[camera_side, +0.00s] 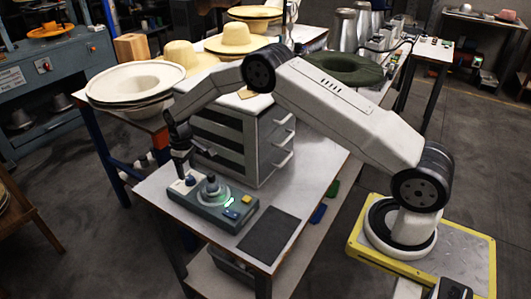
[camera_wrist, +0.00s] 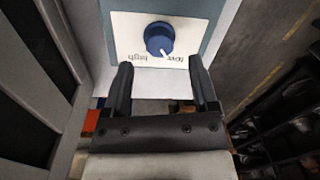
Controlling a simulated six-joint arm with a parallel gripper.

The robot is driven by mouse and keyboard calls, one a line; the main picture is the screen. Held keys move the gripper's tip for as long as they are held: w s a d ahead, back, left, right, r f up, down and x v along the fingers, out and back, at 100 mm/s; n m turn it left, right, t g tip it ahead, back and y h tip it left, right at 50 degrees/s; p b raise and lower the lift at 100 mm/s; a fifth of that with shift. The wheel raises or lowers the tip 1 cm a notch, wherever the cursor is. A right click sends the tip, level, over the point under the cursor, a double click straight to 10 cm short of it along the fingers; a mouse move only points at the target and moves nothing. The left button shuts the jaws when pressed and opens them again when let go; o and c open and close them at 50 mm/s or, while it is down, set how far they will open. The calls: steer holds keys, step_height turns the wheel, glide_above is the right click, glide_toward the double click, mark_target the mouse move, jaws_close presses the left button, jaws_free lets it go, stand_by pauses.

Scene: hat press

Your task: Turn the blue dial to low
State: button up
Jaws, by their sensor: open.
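The blue dial (camera_wrist: 159,38) is a round knob with a white pointer mark, set on a white plate (camera_wrist: 122,28) at the top of the wrist view. The pointer faces down and slightly right in that view. Small printing beside it appears to read "high" to the left and "low" nearer the pointer; the exact setting is hard to tell. In the side view the dial (camera_side: 190,181) is at the left end of a grey control box (camera_side: 238,224). My gripper (camera_wrist: 158,72) is open and empty, its two fingers spread just short of the dial. In the side view it hangs above the dial.
On the control box is a round grey, green-lit part (camera_side: 212,191), with blue and yellow buttons beside it. A drawer cabinet (camera_side: 243,145) stands close behind. A dark mat (camera_side: 268,236) lies flat to the right. Straw hats (camera_side: 180,56) and a white-brimmed hat stack are at the back.

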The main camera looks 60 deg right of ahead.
mark_target(190, 177)
steer(key=shift+d+r, duration=0.1)
steer(key=shift+r, duration=2.15)
steer(key=shift+r, duration=0.1)
steer(key=shift+s+r, duration=0.45)
steer(key=shift+s, duration=0.1)
steer(key=s+r+m+t, duration=0.1)
steer(key=s+r, duration=0.2)
steer(key=s, duration=1.1)
steer(key=s+r+m+t, duration=0.1)
steer(key=s+r, duration=0.3)
steer(key=s, duration=1.1)
steer(key=shift+a+m+t, duration=0.3)
steer(key=shift+a, duration=0.1)
